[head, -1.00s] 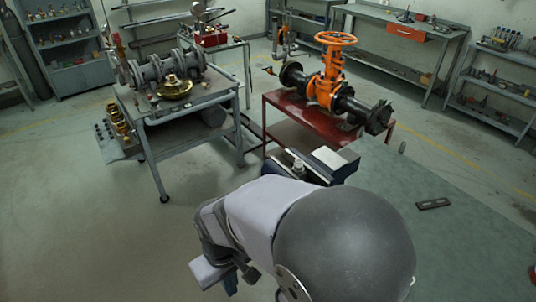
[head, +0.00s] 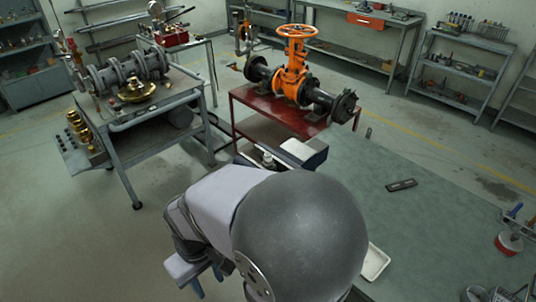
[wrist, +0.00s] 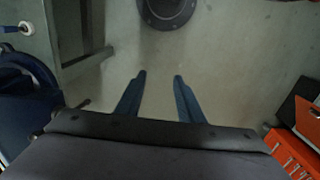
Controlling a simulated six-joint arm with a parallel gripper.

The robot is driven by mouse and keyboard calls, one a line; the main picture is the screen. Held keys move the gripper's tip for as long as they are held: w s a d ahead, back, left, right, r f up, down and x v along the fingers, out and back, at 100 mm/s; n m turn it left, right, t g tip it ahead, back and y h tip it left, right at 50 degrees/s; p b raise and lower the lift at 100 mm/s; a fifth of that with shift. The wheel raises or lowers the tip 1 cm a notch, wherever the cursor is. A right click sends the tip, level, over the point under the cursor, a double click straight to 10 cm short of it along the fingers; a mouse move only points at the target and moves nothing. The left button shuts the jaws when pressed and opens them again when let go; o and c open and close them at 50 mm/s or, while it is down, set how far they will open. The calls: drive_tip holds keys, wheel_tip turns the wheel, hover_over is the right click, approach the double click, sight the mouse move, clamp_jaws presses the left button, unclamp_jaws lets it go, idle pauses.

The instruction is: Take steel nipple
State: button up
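My gripper (wrist: 160,75) shows in the wrist view with its two dark blue fingers apart and nothing between them, above the bare floor. In the head view my arm hides most of it at the bottom. I cannot pick out a steel nipple for certain. Small dark fittings (head: 72,120) and brass fittings (head: 84,136) stand on the side shelf of the grey trolley (head: 160,108) at the left, too small to tell apart. My gripper is well apart from them.
An orange gate valve (head: 292,75) on black pipe lies on a red table (head: 262,112). A white tray (head: 375,263) sits right of my arm. A flat dark piece (head: 401,185) lies on the green surface (head: 440,215). The floor at the left is open.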

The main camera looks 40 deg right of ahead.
drive_tip(key=w+d+r+n+p, duration=0.1)
drive_tip(key=w+d+r, duration=0.45)
drive_tip(key=w, duration=0.45)
wheel_tip(320, 180, up, 8)
drive_tip(key=n+p, duration=0.4)
drive_tip(key=n, duration=0.1)
hover_over(268, 154)
drive_tip(key=shift+s+f, duration=0.1)
drive_tip(key=shift+f, duration=0.2)
wheel_tip(268, 154, down, 4)
drive_tip(key=b, duration=0.5)
drive_tip(key=shift+f, duration=0.1)
drive_tip(key=shift+f+b, duration=0.8)
drive_tip(key=shift+f, duration=0.4)
